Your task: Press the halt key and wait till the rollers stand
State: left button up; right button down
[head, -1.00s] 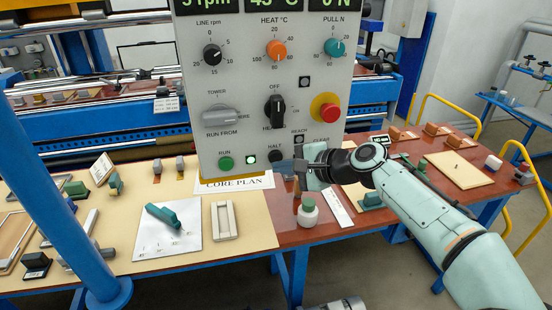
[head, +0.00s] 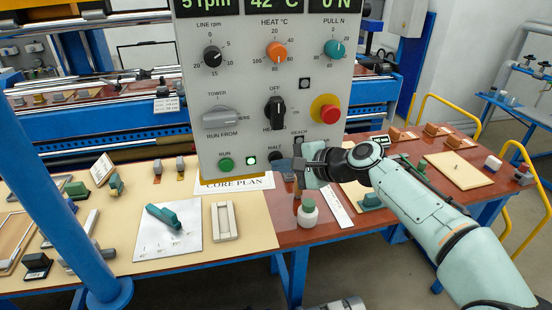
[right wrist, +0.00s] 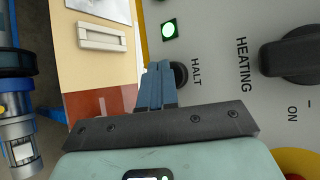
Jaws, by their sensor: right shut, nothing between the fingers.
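The control panel (head: 230,95) stands upright in the middle of the head view. The black halt key (head: 275,156) is at its lower edge, right of the green run key (head: 226,165) and a lit green lamp (head: 250,160). My right gripper (head: 284,165) is shut and empty, its fingertips at the halt key. In the right wrist view the blue fingertips (right wrist: 157,74) overlap the edge of the halt key (right wrist: 180,74); I cannot tell whether they press it. The line display (head: 206,4), cut off at the top, appears to read 5 rpm. Long rollers (head: 90,102) lie behind the panel.
A red emergency knob (head: 325,108) and a black heating knob (head: 275,106) sit above the halt key. Below stands a table (head: 262,235) with a teal-handled tool, a pale frame and a green-capped bottle (head: 308,211). A blue post (head: 58,165) crosses the left.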

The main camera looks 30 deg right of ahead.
pick_arm(q)
jog(key=shift+w+r, duration=0.15)
jog(key=shift+r, duration=0.05)
pick_arm(e)
jog(key=shift+w, duration=0.4)
dwell(0.5)
jog(key=shift+s, duration=0.1)
pick_arm(q)
jog(key=shift+s+f, duration=0.35)
jog(key=shift+f, duration=0.05)
pick_arm(e)
jog(key=shift+s+a, duration=0.15)
jog(key=shift+s, duration=0.65)
pick_arm(q)
jog(key=shift+f, duration=0.1)
jog(key=shift+s+f+b, duration=0.65)
jog(key=shift+f+b, duration=0.35)
jog(key=shift+b, duration=0.05)
pick_arm(e)
jog(key=shift+s+a, duration=0.2)
jog(key=shift+s, duration=0.6)
jog(key=shift+s+a, duration=0.15)
jog(key=shift+s, duration=0.65)
jog(key=shift+s+a, duration=0.2)
jog(key=shift+s, duration=0.6)
